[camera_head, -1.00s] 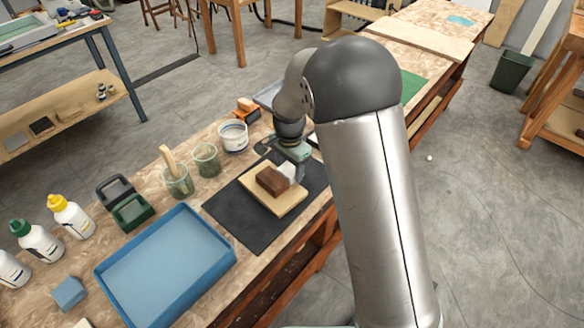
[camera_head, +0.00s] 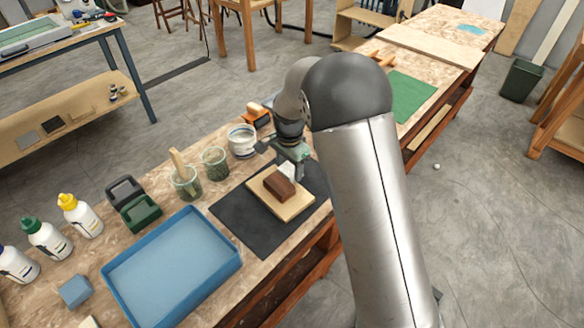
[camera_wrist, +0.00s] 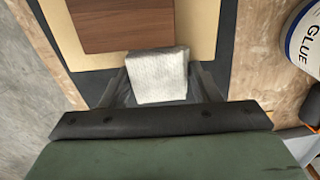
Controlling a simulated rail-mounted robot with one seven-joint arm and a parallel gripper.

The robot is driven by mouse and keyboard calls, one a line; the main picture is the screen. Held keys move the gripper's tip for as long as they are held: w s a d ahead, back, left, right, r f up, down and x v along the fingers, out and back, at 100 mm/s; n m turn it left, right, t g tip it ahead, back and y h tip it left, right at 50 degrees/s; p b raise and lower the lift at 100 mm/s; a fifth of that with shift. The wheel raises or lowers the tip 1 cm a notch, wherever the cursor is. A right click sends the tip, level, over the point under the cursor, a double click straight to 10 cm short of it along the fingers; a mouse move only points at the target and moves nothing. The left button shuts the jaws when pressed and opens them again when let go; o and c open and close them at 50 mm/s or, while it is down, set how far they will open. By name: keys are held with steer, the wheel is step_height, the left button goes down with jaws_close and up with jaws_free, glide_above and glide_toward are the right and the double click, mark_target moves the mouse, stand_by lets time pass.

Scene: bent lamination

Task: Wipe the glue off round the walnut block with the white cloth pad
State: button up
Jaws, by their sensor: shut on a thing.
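The walnut block (camera_head: 279,187) lies on a pale wooden board (camera_head: 262,197) on a black mat (camera_head: 241,222). In the wrist view the block (camera_wrist: 115,22) shows at the top, with the board (camera_wrist: 197,32) around it. My gripper (camera_wrist: 158,82) is shut on the white cloth pad (camera_wrist: 157,75). The pad's far edge is close against the near side of the block; I cannot tell whether they touch. In the head view the pad (camera_head: 287,169) is a small white patch just behind the block, partly hidden. No glue can be made out around the block.
A white glue tub (camera_wrist: 303,40) stands right of the mat in the wrist view. In the head view, glass jars (camera_head: 215,162), a blue tray (camera_head: 172,262), a green caddy (camera_head: 136,207) and several bottles (camera_head: 80,215) stand to the left on the bench.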

steer(key=shift+s+f, duration=0.1)
steer(key=shift+f, duration=0.05)
steer(key=shift+s+d, duration=0.55)
steer(key=shift+d, duration=0.05)
steer(key=shift+s+d+r, duration=0.25)
steer(key=shift+s+d, duration=0.3)
steer(key=shift+d, duration=0.05)
steer(key=shift+s+d+f+b, duration=0.1)
steer(key=shift+s+d+b, duration=0.35)
steer(key=shift+s+d, duration=0.1)
